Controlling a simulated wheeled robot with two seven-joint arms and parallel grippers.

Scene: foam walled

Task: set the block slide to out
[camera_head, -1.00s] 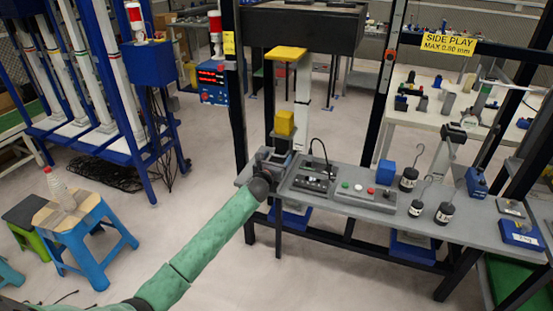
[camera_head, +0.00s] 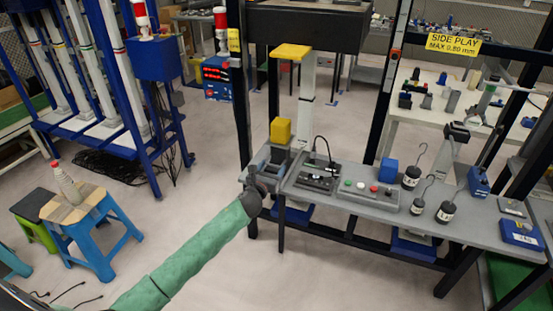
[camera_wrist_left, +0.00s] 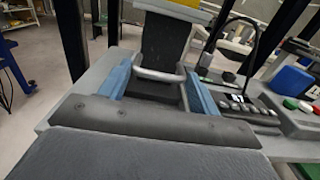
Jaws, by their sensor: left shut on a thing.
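The block slide is at the left end of the grey bench, with a yellow block (camera_head: 280,131) standing on its far part. In the left wrist view its pale bar handle (camera_wrist_left: 160,75) crosses in front of a dark upright face. My left gripper (camera_wrist_left: 158,88) has its blue fingers on either side of the handle and is shut on it. In the head view my left gripper (camera_head: 262,178) is at the bench's left end, partly hidden by my wrist. The yellow block's lower edge also shows in the wrist view (camera_wrist_left: 187,3). My right gripper is not in view.
Right of the slide are a dark device (camera_head: 318,177) with a cable and a button panel (camera_head: 368,194). A blue block (camera_head: 388,169) and several black hooked weights stand farther right. A dark frame post (camera_head: 243,95) rises behind the slide.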

